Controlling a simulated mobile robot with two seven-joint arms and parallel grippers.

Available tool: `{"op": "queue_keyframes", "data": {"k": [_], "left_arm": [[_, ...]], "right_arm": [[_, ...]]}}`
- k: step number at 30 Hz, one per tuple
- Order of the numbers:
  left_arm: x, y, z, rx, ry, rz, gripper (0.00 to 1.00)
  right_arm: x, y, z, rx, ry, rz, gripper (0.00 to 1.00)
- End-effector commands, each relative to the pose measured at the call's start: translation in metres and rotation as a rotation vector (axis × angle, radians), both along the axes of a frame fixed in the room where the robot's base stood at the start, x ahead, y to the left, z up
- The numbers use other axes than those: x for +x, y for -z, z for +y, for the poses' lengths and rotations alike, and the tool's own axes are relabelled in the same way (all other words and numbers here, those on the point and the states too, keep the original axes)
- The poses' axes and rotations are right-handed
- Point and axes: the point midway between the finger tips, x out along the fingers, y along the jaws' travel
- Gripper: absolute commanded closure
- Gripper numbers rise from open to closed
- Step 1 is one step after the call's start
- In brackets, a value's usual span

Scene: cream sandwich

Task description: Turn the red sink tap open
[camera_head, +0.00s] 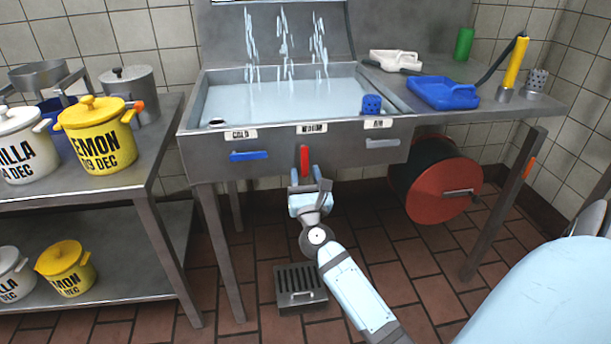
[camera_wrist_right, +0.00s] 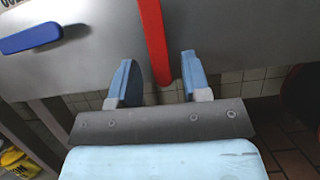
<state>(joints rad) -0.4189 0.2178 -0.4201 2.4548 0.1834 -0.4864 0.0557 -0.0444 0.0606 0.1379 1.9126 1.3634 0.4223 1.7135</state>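The red sink tap (camera_head: 305,160) is a lever on the sink's front panel, under the middle label, and points straight down. In the right wrist view the red tap (camera_wrist_right: 153,40) comes down between the fingertips, nearer the left finger. My right gripper (camera_head: 306,181) is open just below and in front of it, with a gap on both sides in the wrist view (camera_wrist_right: 160,80). I cannot tell whether the fingers reach past its lower end in depth. My left gripper is not in view.
A blue lever (camera_head: 249,156) and a grey lever (camera_head: 382,143) lie level on either side. Streams of water (camera_head: 283,45) fall into the full sink basin (camera_head: 199,98). A red hose reel (camera_head: 440,193) hangs at the right. A shelf (camera_head: 150,160) with pots stands left; a floor drain (camera_head: 301,292) lies below.

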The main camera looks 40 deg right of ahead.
Motion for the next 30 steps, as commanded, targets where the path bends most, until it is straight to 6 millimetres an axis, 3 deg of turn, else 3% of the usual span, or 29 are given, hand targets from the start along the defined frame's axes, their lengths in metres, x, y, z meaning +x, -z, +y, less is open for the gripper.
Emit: {"op": "queue_keyframes", "data": {"k": [11, 30], "left_arm": [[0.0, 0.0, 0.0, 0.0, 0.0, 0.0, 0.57], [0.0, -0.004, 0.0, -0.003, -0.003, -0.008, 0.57]], "right_arm": [[-0.004, 0.002, 0.002, -0.003, 0.002, 0.002, 0.55], [-0.099, 0.048, 0.061, -0.002, 0.0, 0.001, 0.55]]}}
